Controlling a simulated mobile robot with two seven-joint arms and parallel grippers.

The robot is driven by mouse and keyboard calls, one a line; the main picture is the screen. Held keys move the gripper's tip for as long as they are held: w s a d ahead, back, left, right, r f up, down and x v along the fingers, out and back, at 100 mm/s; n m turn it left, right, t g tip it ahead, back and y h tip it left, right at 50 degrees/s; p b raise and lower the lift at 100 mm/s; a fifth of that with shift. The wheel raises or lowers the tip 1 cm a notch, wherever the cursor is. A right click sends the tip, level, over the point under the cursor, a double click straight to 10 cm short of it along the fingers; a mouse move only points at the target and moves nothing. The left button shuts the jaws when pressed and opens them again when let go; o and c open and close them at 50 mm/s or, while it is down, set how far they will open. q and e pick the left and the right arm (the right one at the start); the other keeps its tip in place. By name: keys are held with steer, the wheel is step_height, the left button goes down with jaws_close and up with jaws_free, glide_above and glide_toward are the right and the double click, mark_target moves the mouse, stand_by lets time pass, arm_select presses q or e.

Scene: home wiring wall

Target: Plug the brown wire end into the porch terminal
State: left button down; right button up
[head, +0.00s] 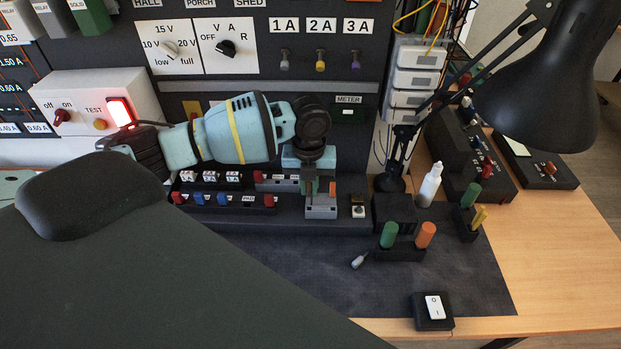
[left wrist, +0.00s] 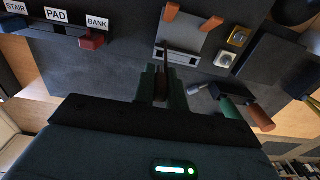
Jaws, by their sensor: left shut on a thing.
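My left gripper (head: 318,187) reaches in from the left, pointing down at a small grey lever block (head: 321,212) at the wall's foot. In the left wrist view its greenish fingers (left wrist: 163,86) are shut on a thin brown wire end (left wrist: 162,90). A thin dark tip sticks out past the fingers toward the grey block (left wrist: 178,57) and overlaps its edge. I cannot tell whether the tip is inside an opening. The block has two orange levers (left wrist: 172,12). A PORCH label (head: 201,3) is at the panel top; no label shows on the block.
A small yellow-and-white button unit (head: 358,207) stands right of the block. Green and orange handles sit in a dark holder (head: 401,252), with a white bottle (head: 430,185) and black lamp (head: 545,85) further right. The dark mat (head: 430,285) has free room in front.

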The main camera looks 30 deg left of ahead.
mark_target(309, 195)
arm_select(q)
steer(key=shift+f+b, duration=0.4)
steer(key=shift+f, duration=1.45)
steer(key=shift+f, duration=1.1)
stand_by(1.4)
steer(key=c, duration=1.4)
jaws_free()
steer(key=shift+o, duration=0.2)
steer(key=shift+r, duration=0.15)
step_height(309, 195, up, 8)
steer(key=shift+f, duration=0.15)
steer(key=shift+f, duration=0.1)
